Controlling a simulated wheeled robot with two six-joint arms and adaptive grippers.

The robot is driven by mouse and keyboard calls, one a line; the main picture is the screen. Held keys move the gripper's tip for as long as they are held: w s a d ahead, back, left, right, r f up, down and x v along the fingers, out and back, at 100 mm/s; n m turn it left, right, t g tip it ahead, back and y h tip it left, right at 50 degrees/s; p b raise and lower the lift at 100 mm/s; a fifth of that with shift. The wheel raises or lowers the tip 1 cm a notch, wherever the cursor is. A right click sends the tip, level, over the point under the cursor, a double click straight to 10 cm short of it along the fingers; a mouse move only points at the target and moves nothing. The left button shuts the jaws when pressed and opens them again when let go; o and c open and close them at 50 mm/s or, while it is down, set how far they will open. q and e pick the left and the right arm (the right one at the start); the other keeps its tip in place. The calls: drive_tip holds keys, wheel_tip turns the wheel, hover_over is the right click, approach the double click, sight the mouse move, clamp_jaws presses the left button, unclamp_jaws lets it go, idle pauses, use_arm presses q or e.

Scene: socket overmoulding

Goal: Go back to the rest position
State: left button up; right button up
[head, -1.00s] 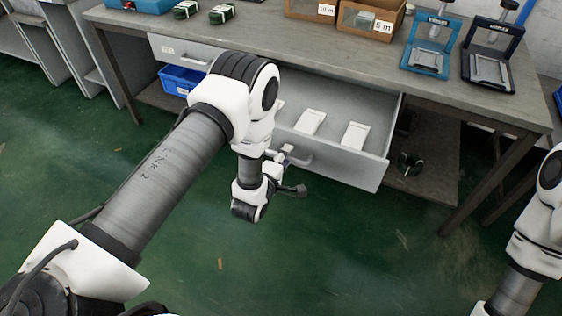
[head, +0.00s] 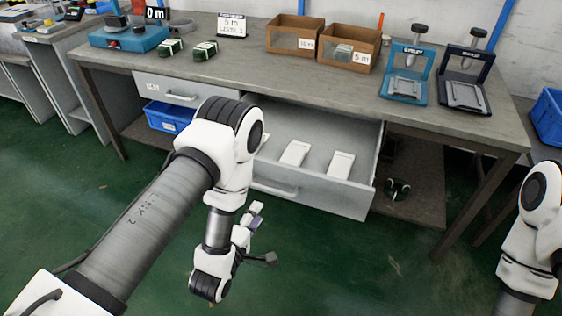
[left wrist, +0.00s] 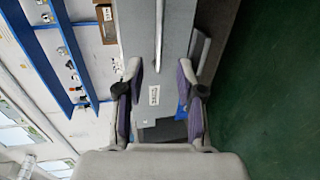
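My left gripper (head: 254,216) hangs in front of the open drawer (head: 330,194), apart from its handle (head: 275,188). In the left wrist view the two fingers of the left gripper (left wrist: 160,90) stand well apart with nothing between them. Behind them that view shows the grey drawer front with a white label (left wrist: 154,95). My right arm (head: 530,240) shows at the right edge of the head view, and its gripper is out of view.
The workbench (head: 300,75) carries two cardboard boxes (head: 295,36), a blue press (head: 407,80) and a black press (head: 465,80). White pieces (head: 295,153) lie in the drawer. A blue bin (head: 168,117) stands under the bench. The green floor in front is clear.

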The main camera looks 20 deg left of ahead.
use_arm(q)
wheel_tip(320, 180, up, 5)
drive_tip(key=s+a+g+p, duration=0.2)
drive_tip(key=p, duration=0.6)
drive_tip(key=s+f+m+g+p, duration=0.1)
drive_tip(key=s+f+m+g, duration=0.3)
drive_tip(key=s+m+g, duration=0.2)
drive_tip(key=s+f+m+g+p, duration=0.1)
drive_tip(key=s+f+m+g, duration=0.3)
drive_tip(key=s+m+g, duration=0.3)
drive_tip(key=s+m, duration=0.4)
drive_tip(key=s, duration=0.4)
drive_tip(key=shift+s+g+y, duration=0.3)
drive_tip(key=shift+a, duration=0.15)
